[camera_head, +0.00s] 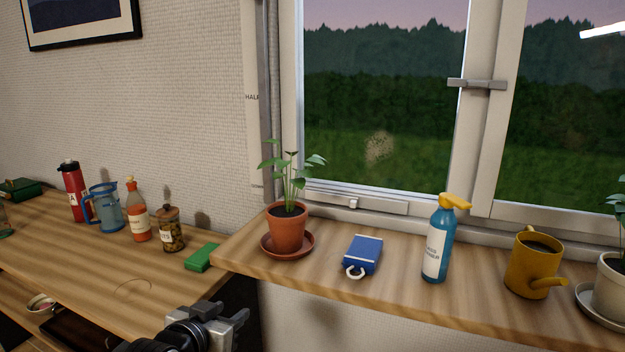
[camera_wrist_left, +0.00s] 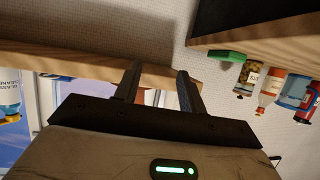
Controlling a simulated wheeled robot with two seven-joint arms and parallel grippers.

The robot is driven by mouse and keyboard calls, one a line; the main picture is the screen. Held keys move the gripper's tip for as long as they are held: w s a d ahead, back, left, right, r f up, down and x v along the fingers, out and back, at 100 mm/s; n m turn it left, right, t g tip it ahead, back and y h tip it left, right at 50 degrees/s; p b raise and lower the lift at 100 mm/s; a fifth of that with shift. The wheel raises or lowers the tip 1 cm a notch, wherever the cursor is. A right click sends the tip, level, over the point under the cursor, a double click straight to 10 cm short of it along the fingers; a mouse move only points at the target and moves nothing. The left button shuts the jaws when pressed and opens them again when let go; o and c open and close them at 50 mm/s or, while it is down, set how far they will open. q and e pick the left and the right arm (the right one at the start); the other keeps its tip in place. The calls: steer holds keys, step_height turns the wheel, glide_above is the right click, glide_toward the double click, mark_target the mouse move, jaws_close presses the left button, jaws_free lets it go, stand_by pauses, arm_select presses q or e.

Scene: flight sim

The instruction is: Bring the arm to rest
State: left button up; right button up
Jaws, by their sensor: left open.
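My left gripper (camera_head: 232,322) is low in the head view, in front of the gap between the wooden counter and the window sill. Its two fingers also show in the left wrist view (camera_wrist_left: 158,82). They stand apart with nothing between them. The gripper touches nothing that I can see. My right gripper is not in view.
The window sill (camera_head: 480,315) holds a potted plant (camera_head: 286,228), a blue box-like item (camera_head: 362,254), a spray bottle (camera_head: 437,248) and a yellow watering can (camera_head: 533,265). The counter (camera_head: 110,275) holds a green block (camera_head: 202,257), a jar (camera_head: 170,235) and several bottles.

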arm_select(q)
steer(key=s+d+f+g, duration=0.1)
steer(key=s+f, duration=0.5)
steer(key=s, duration=0.7)
steer(key=s+d+f+n+g, duration=0.1)
steer(key=s+f, duration=0.6)
steer(key=s, duration=0.5)
steer(key=shift+s+f, duration=0.15)
steer(key=shift+s, duration=0.2)
